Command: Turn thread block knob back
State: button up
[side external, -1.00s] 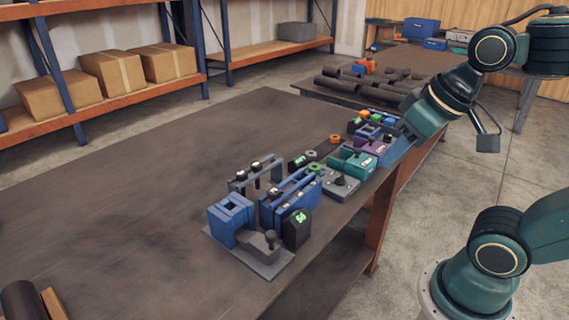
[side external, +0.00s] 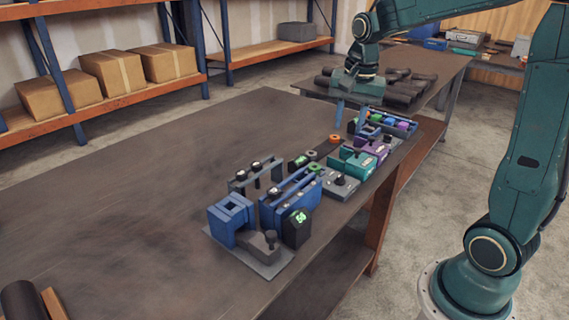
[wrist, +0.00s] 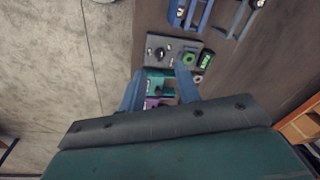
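Three low blocks with dark knobs stand in a row along the table's right edge. The grey block (side external: 341,186) has a black knob (side external: 339,180); it also shows in the wrist view (wrist: 153,42), with its knob (wrist: 163,54). The teal block (side external: 353,162) and the purple block (side external: 370,147) are behind it. I cannot tell which is the thread block. My gripper (side external: 338,122) is above the table at the far end of the row, pointing down. In the wrist view my gripper (wrist: 160,76) has its two blue fingers apart and empty, with the teal block (wrist: 155,83) seen between them.
A blue vise-like fixture (side external: 230,220), a blue rack (side external: 290,197) and a black box with a green display (side external: 297,228) stand nearer the camera. A tray with coloured pieces (side external: 403,127) is at the far end. The table's left side is clear.

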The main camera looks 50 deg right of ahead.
aim_at(341, 175)
jog(key=w+d+f+m+g, duration=0.1)
jog(key=w+d+f+m, duration=0.3)
jog(key=d, duration=0.3)
jog(key=shift+f+m, duration=0.3)
jog(key=shift+f, duration=0.5)
jog(key=shift+a+f, duration=0.1)
notch_tip(341, 175, down, 14)
jog(key=shift+r, duration=0.25)
grip_shut()
